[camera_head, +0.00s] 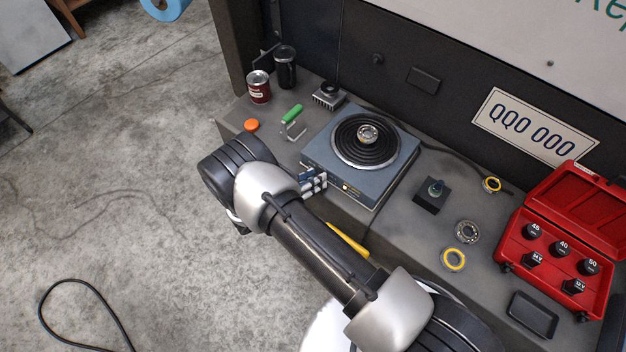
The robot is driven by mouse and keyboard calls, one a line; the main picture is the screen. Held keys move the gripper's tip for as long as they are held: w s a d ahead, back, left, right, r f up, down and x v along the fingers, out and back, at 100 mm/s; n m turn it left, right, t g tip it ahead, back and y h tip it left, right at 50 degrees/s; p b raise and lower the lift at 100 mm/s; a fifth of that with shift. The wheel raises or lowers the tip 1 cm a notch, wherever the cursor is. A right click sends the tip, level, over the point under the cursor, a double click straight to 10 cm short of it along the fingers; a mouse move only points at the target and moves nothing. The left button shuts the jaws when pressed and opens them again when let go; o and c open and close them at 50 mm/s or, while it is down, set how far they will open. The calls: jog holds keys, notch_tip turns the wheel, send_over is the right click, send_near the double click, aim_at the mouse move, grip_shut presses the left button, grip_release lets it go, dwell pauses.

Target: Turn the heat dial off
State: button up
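The hot plate (396,163) is a blue-grey box with a black coiled burner on top. A metal bearing (367,134) sits on the middle of the burner. My gripper (318,185) is at the left part of the hot plate's front face, very close to it. Whether it touches the face is unclear. A small light-coloured mark shows on the front face just right of the gripper. I cannot make out the heat dial; the gripper may cover it. The fingers are too small to tell if they are open or shut.
A red can (259,87), black can (285,67), orange button (251,125) and green-handled clamp (292,115) stand left of the hot plate. A black block (432,196), loose rings and an open red case (521,222) are right. Open floor lies left.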

jog(key=shift+o, duration=1.3)
jog(key=shift+p, duration=0.3)
jog(key=shift+d+r+m+t+p, duration=0.1)
jog(key=shift+r+m+t+p, duration=0.3)
jog(key=shift+p, duration=0.5)
jog(key=m+y+p, duration=0.1)
jog(key=m+p, duration=0.1)
jog(key=p, duration=0.1)
jog(key=shift+s+d+f, duration=0.1)
jog(key=shift+s, duration=0.05)
jog(key=s+p+v, duration=0.1)
jog(key=p+v, duration=0.2)
jog(key=v, duration=1.5)
jog(key=w+d+r+m+g, duration=0.2)
jog(key=d+r+m, duration=0.4)
jog(key=r, duration=0.6)
jog(key=w+d+r+m+g, duration=0.2)
jog(key=d+r+m+g, duration=0.3)
jog(key=r, duration=0.7)
jog(key=shift+w+d+r+m+g+p, duration=0.35)
jog(key=shift+d+m, duration=0.25)
jog(key=shift+m, duration=0.5)
